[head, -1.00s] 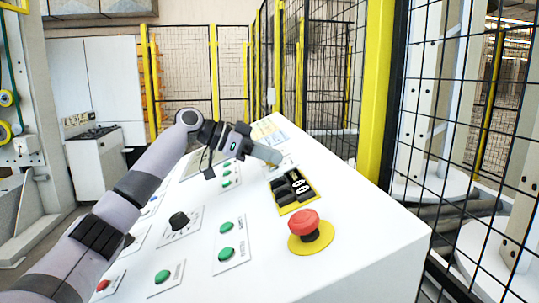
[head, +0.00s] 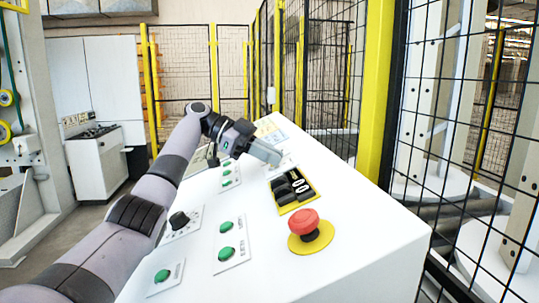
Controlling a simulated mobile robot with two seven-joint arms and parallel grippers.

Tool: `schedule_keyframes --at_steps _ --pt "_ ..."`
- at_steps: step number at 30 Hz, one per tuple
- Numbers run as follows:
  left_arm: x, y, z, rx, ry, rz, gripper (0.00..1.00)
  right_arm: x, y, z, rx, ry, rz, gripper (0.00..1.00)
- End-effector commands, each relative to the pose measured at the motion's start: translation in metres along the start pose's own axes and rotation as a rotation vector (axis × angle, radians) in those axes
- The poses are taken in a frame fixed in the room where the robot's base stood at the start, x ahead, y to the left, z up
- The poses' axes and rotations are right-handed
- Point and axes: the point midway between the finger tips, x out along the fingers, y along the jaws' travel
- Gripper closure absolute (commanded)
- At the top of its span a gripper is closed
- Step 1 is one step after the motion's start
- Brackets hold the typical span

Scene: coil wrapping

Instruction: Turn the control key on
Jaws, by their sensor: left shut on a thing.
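My left gripper (head: 272,156) is at the far part of the white control panel, its fingers reaching down to a small white plate (head: 287,164) behind the black switches. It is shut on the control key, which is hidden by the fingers. I cannot tell the key's angle. My right gripper is not in view.
The sloping panel (head: 345,235) carries a red emergency button (head: 304,222) on a yellow disc, a yellow plate of black switches (head: 291,189), green buttons (head: 226,227) and a black knob (head: 179,220). Mesh fencing with a yellow post (head: 377,90) stands right.

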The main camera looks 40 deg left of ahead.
Motion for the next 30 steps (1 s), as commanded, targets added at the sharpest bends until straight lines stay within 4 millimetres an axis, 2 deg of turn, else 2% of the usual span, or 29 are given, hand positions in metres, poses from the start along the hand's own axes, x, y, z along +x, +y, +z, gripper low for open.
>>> schedule_keyframes --at_steps 13,30 --pt "0.0001 0.0008 -0.0009 0.113 0.002 0.107 1.0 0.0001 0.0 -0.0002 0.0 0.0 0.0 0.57" --pt "0.0001 0.0011 -0.0001 0.135 -0.001 0.128 1.0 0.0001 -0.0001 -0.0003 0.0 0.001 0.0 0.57"
